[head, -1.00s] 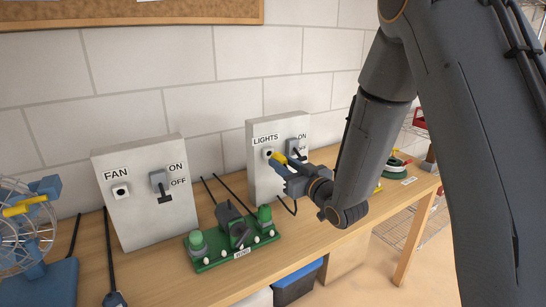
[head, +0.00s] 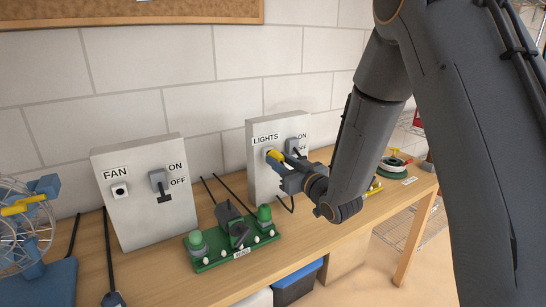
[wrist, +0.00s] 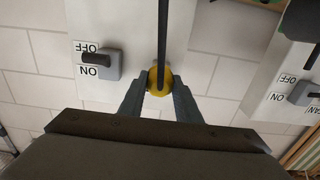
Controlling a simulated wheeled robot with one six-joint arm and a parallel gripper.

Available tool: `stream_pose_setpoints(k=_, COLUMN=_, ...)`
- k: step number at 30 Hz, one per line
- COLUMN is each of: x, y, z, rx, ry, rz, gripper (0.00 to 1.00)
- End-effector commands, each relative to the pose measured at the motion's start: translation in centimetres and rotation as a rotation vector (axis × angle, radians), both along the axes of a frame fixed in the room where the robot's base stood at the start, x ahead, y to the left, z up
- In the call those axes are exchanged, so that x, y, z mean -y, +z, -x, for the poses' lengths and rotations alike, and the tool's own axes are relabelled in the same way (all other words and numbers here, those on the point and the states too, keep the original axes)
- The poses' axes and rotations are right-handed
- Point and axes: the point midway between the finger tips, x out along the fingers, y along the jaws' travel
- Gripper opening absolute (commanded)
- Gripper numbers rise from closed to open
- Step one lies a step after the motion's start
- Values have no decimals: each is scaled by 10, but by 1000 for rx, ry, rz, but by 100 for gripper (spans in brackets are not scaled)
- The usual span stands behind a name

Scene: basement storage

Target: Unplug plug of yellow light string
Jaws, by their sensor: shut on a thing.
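The yellow plug (head: 275,156) is at the socket on the white LIGHTS panel (head: 263,183). It also shows in the wrist view (wrist: 154,78), with a dark cord running across it. My gripper (head: 289,166) is shut on the plug, with one finger on each side of it in the wrist view (wrist: 160,82). The socket is mostly hidden behind the plug, so I cannot tell how deep the plug sits. The LIGHTS switch (wrist: 108,64) is beside it, its dark lever lying towards OFF.
The FAN panel (head: 140,220) with its own switch stands to the left. A green-based device (head: 205,264) stands on the wooden table (head: 330,232) in front of the panels. A blue wheel model (head: 45,275) is at the far left. The wall is close behind.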

Motion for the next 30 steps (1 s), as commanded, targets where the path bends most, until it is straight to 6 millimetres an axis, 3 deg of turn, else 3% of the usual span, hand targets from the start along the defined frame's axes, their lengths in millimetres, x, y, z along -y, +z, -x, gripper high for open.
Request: stream_pose_setpoints(k=30, x=-11, y=0, z=-15, rx=0, ry=0, rz=0, gripper=0)
